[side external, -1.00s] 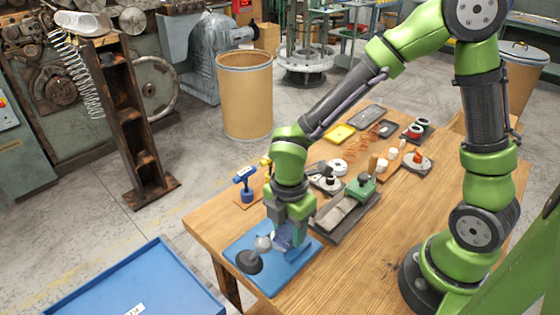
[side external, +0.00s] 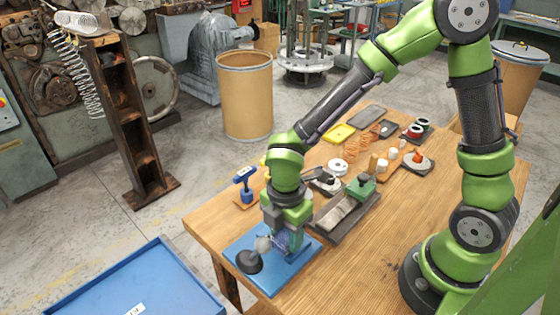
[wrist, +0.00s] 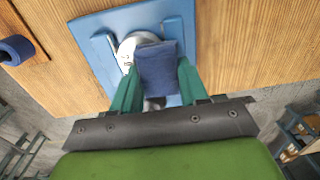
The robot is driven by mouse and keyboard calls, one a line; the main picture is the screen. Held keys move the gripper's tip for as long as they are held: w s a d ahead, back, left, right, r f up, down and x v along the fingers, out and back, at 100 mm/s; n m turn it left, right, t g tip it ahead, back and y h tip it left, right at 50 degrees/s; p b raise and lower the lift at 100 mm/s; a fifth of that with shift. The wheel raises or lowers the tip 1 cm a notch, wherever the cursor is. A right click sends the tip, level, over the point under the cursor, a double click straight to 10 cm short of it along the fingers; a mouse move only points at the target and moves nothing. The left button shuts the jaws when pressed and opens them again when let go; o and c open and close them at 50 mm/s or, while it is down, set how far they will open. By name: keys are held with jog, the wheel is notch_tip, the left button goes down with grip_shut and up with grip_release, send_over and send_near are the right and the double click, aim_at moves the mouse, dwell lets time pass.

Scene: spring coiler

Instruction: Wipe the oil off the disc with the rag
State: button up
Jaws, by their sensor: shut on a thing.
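A blue rag (wrist: 158,68) is pinched between the fingers of my gripper (wrist: 160,75) in the wrist view. The pale, shiny disc (wrist: 127,48) lies just behind and left of the rag, which covers part of it. In the side view my gripper (side external: 286,238) is low over the blue plate (side external: 290,277), and the rag (side external: 292,243) shows beside the disc (side external: 263,244). The rag looks close against the disc, but I cannot tell whether they touch. I cannot make out oil on the disc.
A dark round piece (side external: 249,262) sits at the plate's left end. A blue clamp-like tool (side external: 244,182) stands behind it. A grey tray with a green block (side external: 361,186) is right of my gripper. The table's front right is clear.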

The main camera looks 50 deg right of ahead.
jog(key=shift+d, duration=0.1)
dwell(0.9)
jog(key=shift+d, duration=0.1)
jog(key=shift+d, duration=0.6)
jog(key=shift+a, duration=0.1)
jog(key=shift+a, duration=0.65)
dwell(0.5)
jog(key=shift+d, duration=0.1)
jog(key=shift+d, duration=0.65)
jog(key=shift+a, duration=0.1)
